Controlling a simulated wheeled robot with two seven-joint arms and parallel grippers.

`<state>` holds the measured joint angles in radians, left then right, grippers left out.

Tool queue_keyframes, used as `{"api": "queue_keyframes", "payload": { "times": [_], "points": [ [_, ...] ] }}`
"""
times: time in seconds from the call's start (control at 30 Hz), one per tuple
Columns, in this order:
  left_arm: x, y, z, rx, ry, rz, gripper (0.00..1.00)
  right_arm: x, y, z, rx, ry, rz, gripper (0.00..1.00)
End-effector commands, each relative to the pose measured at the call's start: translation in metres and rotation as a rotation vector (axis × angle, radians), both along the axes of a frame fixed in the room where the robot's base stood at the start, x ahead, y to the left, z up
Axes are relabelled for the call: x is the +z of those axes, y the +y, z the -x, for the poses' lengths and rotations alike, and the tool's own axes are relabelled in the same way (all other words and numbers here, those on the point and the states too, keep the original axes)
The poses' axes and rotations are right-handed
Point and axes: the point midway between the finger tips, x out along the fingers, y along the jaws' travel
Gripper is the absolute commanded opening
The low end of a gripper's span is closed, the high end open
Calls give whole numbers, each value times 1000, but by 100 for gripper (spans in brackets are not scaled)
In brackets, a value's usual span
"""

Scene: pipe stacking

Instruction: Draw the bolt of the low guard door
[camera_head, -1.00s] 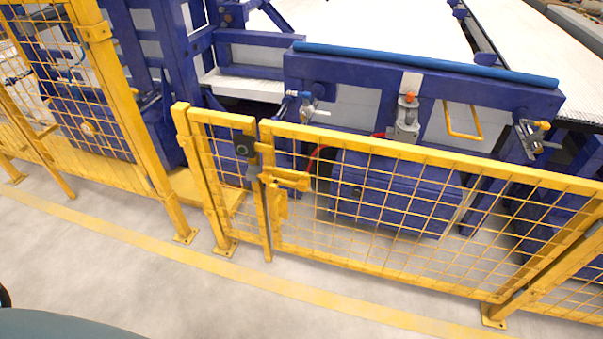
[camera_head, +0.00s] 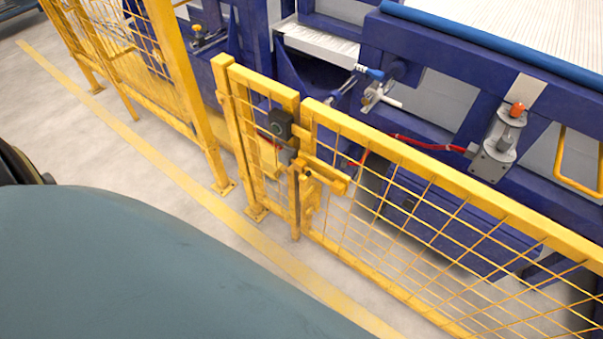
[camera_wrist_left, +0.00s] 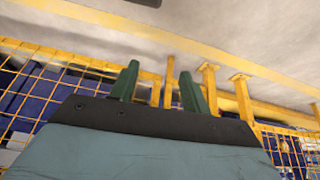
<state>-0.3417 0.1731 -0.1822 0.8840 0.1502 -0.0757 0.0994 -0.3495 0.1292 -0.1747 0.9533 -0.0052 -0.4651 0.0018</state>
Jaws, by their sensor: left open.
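The low guard door (camera_head: 430,205) is a yellow mesh panel standing in line with the fence in the head view. Its yellow bolt (camera_head: 326,175) sits at the door's upper left corner, by the post with a black lock box (camera_head: 281,124). The bolt's exact position in its keeper is hard to tell. My left gripper (camera_wrist_left: 158,82) shows in the left wrist view, its two dark green fingers apart and empty, with yellow fence posts beyond them. Neither gripper shows in the head view.
A yellow mesh fence (camera_head: 130,50) runs to the left. A yellow line (camera_head: 180,180) crosses the open grey floor before the fence.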

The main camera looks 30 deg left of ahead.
Motion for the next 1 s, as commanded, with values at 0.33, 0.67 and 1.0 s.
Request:
{"api": "queue_keyframes", "payload": {
  "times": [0.33,0.67,1.0],
  "points": [
    [107,10,-162,305,-656,355,47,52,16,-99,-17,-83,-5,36],
    [218,12,-206,421,-1005,664,47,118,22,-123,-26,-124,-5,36],
    [234,12,-238,433,-1049,708,47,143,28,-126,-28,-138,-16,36]
  ]
}}
